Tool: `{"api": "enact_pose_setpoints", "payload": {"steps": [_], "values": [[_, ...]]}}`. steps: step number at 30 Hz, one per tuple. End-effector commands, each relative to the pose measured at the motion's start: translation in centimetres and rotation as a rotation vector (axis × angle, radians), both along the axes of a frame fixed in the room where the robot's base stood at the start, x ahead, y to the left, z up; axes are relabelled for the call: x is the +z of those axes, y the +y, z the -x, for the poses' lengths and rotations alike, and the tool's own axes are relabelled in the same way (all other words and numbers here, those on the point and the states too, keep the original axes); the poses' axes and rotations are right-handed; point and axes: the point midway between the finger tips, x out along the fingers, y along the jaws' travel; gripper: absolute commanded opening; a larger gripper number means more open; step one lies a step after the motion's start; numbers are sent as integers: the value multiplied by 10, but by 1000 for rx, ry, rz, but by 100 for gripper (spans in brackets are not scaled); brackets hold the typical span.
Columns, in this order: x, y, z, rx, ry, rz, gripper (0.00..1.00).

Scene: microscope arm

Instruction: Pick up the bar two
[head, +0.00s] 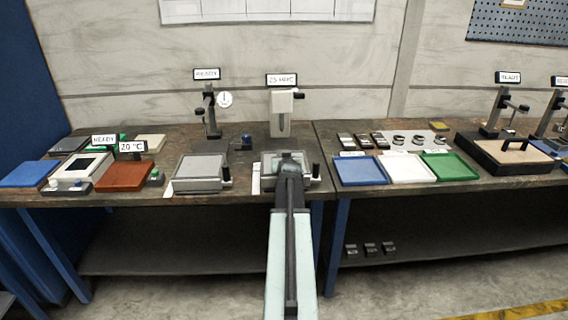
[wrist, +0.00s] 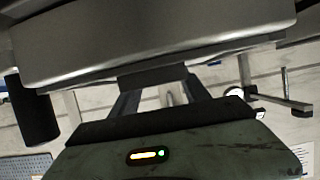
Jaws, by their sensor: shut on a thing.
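In the wrist view my gripper's fingers (wrist: 160,92) are shut on a dark block (wrist: 153,76), which lies against the large grey metal body (wrist: 150,40) across the top. I cannot tell from its look whether this block is bar two. My arm hides most of it in the head view. Three small dark blocks (head: 362,140) stand on the right bench, and three more (head: 370,248) lie on the shelf below.
A black knob (head: 316,170) stands at the machine's right, close to my gripper. Left is a grey plate station (head: 198,170). Right are blue (head: 360,172), white (head: 407,168) and green (head: 448,166) trays. A white column (head: 282,105) rises behind the machine.

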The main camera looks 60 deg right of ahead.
Motion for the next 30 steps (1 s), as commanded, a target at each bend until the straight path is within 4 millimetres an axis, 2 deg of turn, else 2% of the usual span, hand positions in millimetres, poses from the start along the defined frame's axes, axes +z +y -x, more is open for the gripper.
{"api": "enact_pose_setpoints", "payload": {"steps": [9, 14, 20, 27, 30], "values": [[2, -1, 1, -1, -1, 4, 0], [13, -1, 1, -1, -1, 4, 0], [43, -1, 1, -3, -1, 4, 0], [87, -1, 2, -3, -1, 4, 0], [99, -2, 2, -3, -1, 4, 0]]}}
